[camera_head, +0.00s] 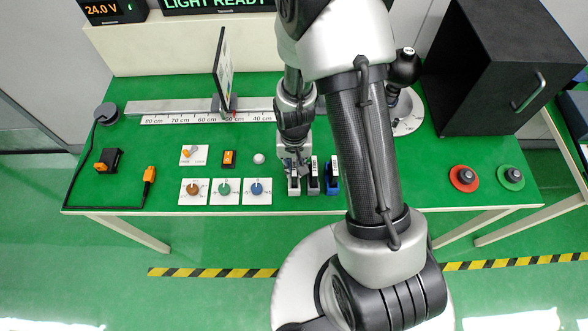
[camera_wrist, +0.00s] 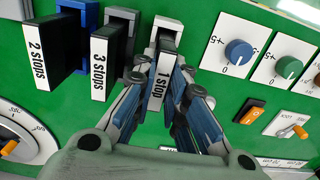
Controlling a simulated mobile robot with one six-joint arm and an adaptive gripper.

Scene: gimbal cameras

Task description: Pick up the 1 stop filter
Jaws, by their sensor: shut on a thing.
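The 1 stop filter (camera_wrist: 162,76) is a dark plate with a white label reading "1 stop", seen in the wrist view at the end of the filter row, nearest the knobs. It appears to be standing in a light grey holder (camera_wrist: 168,24). My gripper (camera_wrist: 158,98) is around it, with its fingers shut on its two sides. In the head view my gripper (camera_head: 294,163) points down over the light holder (camera_head: 294,186) at the left end of the row, and the fingers hide much of the filter there.
The 3 stops filter (camera_wrist: 105,62) stands close beside it in a grey holder, and the 2 stops filter (camera_wrist: 45,50) stands beyond in a blue one. Knob panels (camera_head: 225,191) lie to the left on the green table. A black box (camera_head: 490,75) stands at the right.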

